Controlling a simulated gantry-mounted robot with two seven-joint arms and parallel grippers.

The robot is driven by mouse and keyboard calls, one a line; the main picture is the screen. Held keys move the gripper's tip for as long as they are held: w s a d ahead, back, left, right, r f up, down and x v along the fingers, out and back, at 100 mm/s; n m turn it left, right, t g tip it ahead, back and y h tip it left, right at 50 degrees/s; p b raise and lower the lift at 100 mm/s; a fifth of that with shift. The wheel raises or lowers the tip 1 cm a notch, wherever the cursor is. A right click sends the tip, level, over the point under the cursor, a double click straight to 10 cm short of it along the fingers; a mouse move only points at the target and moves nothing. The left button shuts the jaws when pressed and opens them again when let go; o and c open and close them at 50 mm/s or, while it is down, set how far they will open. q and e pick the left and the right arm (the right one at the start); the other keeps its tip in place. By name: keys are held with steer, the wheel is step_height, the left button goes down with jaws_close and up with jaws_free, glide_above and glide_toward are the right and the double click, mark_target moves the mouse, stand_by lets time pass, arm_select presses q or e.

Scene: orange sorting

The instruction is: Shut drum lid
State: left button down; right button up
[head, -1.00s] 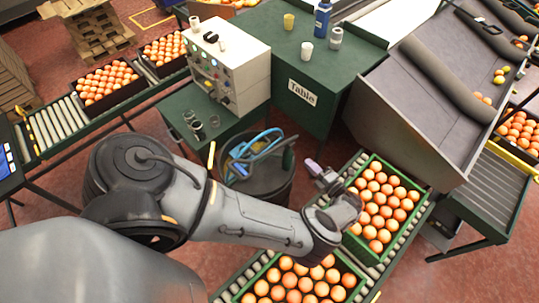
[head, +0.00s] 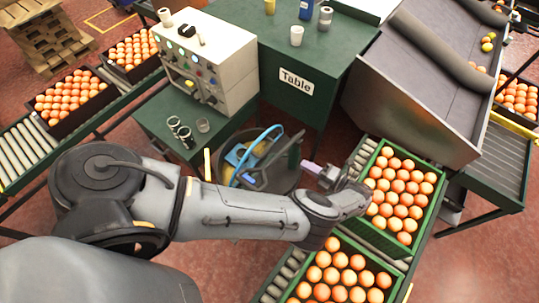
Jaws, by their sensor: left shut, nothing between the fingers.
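The dark drum (head: 284,181) stands on the floor in the middle of the head view, beside the green table. Its top is open, and blue hose-like items (head: 243,158) lie inside. I cannot make out the lid clearly against the dark drum. My left gripper (head: 310,167) is shut and empty, just right of the drum's rim, pointing left towards it. I cannot tell whether it touches the rim. My left forearm passes in front of the drum's lower part. My right gripper is out of view.
Crates of oranges (head: 437,184) stand on a roller conveyor close to the right of my left gripper. The green table (head: 327,70) and a white control box (head: 232,48) stand behind the drum. Several small cups and rings rest on the lower green bench (head: 150,115).

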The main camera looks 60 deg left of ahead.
arm_select(q)
step_height(320, 180, down, 2)
steer(key=b, duration=0.1)
steer(key=p, duration=0.3)
glide_toward(262, 155)
steer(key=a+f, duration=0.1)
steer(key=a, duration=0.5)
steer(key=shift+w+a+f, duration=0.1)
steer(key=shift+a+f, duration=0.15)
steer(key=shift+a, duration=0.25)
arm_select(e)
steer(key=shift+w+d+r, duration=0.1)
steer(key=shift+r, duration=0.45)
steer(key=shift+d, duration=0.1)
